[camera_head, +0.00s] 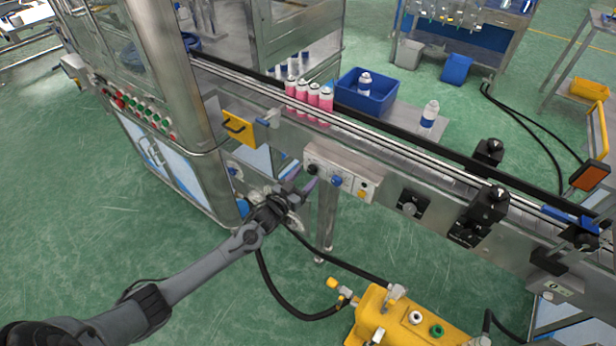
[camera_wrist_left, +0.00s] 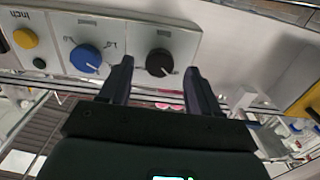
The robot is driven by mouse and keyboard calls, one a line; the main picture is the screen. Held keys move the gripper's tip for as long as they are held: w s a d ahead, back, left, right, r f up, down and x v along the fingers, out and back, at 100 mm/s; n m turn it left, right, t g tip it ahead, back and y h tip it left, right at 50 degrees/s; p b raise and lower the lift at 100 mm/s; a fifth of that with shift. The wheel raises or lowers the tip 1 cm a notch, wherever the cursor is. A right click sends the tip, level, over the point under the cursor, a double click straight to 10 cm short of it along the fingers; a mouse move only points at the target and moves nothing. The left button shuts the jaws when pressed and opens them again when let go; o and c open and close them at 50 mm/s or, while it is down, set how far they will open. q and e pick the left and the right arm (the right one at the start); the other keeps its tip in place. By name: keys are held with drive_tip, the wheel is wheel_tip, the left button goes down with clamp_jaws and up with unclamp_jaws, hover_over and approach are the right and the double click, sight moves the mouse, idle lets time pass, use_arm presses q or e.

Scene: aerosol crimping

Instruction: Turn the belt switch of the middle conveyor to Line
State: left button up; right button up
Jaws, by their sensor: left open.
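A light control panel (camera_head: 346,187) is on the front of the middle conveyor (camera_head: 380,157). It carries a black knob (camera_head: 312,170), a blue knob (camera_head: 337,181) and a yellow button (camera_head: 362,192). In the left wrist view, turned over, the black knob (camera_wrist_left: 159,62) shows between the fingertips of my open left gripper (camera_wrist_left: 160,67), with a gap on each side. The blue knob (camera_wrist_left: 86,58) is outside the fingers, with a white pointer mark. I cannot read the knob labels to tell which is the belt switch. My left gripper (camera_head: 299,186) is just in front of the panel.
A yellow handle plate (camera_head: 238,129) sticks out left of the panel. Black sensor blocks (camera_head: 488,205) stand to the right. A yellow tank (camera_head: 405,322) and black hoses lie on the floor below.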

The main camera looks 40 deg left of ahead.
use_arm(q)
drive_tip(key=shift+w, duration=1.25)
drive_tip(key=c, duration=1)
drive_tip(key=shift+c, duration=0.2)
drive_tip(key=shift+m, duration=0.3)
drive_tip(key=m+p, duration=0.1)
drive_tip(key=m, duration=0.2)
drive_tip(key=shift+a+r+m, duration=0.1)
drive_tip(key=shift+m, duration=0.2)
drive_tip(key=m, duration=0.3)
drive_tip(key=shift+p, duration=0.3)
drive_tip(key=shift+m, duration=1.3)
